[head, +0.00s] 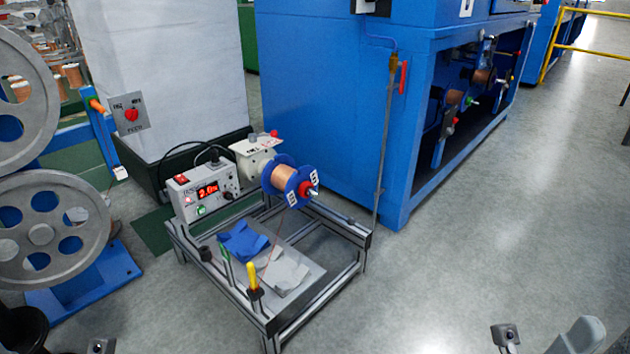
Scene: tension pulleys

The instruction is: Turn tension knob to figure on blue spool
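A grey control box (202,193) stands on the aluminium frame. Its red display (208,191) seems to read about 2.0. A small black knob (228,195) is on its front, right of the display; its pointer is too small to read. The blue spool (279,178), wound with copper wire, is mounted right of the box. White labels (314,175) on its flange carry a figure that looks like a 5, not clear. Parts at the bottom edge seem to belong to my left gripper (100,346) and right gripper (506,336), both away from the knob and cut off.
A separate panel with a red knob (131,115) stands at left beside grey wheels (45,220). A blue machine (330,100) stands behind. Floor at right is clear.

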